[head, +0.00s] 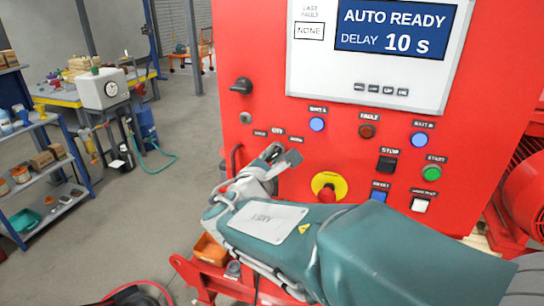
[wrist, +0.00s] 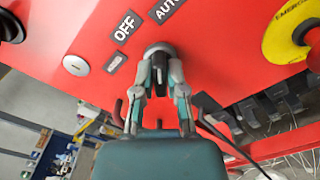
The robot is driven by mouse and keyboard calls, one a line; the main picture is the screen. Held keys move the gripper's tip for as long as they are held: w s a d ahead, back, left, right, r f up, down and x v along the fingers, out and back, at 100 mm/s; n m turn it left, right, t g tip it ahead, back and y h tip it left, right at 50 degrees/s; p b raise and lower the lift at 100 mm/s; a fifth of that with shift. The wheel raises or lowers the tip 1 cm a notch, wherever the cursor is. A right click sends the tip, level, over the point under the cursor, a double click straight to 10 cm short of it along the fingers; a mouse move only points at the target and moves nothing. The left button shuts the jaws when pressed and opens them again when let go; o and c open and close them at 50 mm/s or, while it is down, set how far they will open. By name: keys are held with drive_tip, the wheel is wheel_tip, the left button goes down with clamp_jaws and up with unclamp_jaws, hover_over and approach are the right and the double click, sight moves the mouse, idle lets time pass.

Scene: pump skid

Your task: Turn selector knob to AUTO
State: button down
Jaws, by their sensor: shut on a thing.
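The selector knob (wrist: 158,49) is black with a round base on the red panel, below the OFF label (wrist: 127,27) and the AUTO label (wrist: 166,10) in the wrist view. My gripper (wrist: 159,78) is shut on it, one finger on each side. In the head view my gripper (head: 278,160) is at the panel under the small row of labels and hides the knob. The fingers cover much of the knob, so I cannot tell which label it points at.
The yellow-ringed emergency stop (head: 329,186) is close right of my gripper. Blue, black, green and white buttons lie farther right. The screen (head: 392,30) above reads AUTO READY, DELAY 10 s. A black handle (head: 241,86) is up left. Open floor lies left of the panel.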

drive_tip(key=shift+m, duration=0.6)
drive_tip(key=c, duration=0.7)
unclamp_jaws()
drive_tip(key=v, duration=1.2)
